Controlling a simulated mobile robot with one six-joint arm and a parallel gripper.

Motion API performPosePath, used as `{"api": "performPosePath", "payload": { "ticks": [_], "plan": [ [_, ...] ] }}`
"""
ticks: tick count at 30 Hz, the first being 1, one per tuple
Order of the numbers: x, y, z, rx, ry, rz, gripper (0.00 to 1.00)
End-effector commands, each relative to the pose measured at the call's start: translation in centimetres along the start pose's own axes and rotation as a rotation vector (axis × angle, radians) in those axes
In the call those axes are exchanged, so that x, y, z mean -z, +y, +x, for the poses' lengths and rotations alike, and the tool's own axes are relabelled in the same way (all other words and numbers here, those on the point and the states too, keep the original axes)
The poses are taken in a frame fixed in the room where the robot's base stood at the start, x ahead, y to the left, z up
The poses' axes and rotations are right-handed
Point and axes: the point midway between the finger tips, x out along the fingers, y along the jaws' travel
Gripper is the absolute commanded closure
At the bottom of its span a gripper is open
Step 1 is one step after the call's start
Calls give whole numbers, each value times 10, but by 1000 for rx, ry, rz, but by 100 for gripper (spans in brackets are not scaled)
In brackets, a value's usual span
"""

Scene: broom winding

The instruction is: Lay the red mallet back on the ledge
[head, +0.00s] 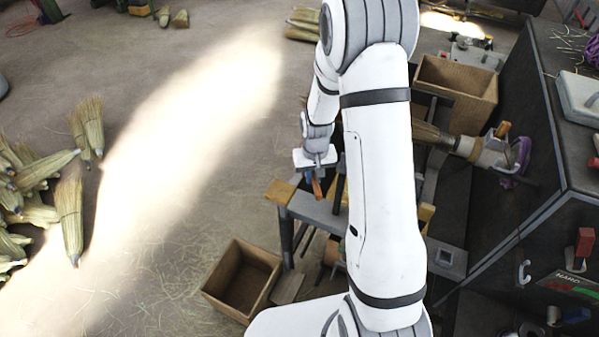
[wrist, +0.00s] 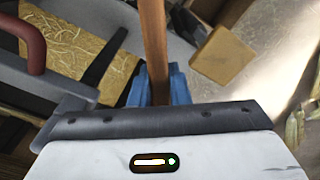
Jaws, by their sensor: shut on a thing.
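My gripper (head: 311,176) is small in the head view, left of my forearm. Its blue fingers (wrist: 160,85) are shut on a plain wooden handle (wrist: 154,40), which runs up out of the top of the wrist view. The handle also shows as a short brown piece in the head view (head: 317,188). I take it for the mallet's handle; no red head shows on it, so that end is hidden or out of view. The gripper is over or near a grey bench (head: 318,212). I cannot tell which surface is the ledge.
A wooden block (head: 280,192) sits at the bench's left end. An open wooden box (head: 243,280) stands on the floor below. A dark cabinet (head: 530,160) with an upright red piece (head: 585,240) is at the right.

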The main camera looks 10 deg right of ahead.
Motion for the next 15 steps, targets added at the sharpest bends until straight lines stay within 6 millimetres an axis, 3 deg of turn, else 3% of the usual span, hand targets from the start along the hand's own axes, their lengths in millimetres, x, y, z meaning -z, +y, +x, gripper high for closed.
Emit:
{"api": "performPosePath", "payload": {
  "ticks": [9,15],
  "plan": [
    [2,-4,3,0,1,10,100],
    [22,-6,28,-3,-1,247,100]
  ]
}}
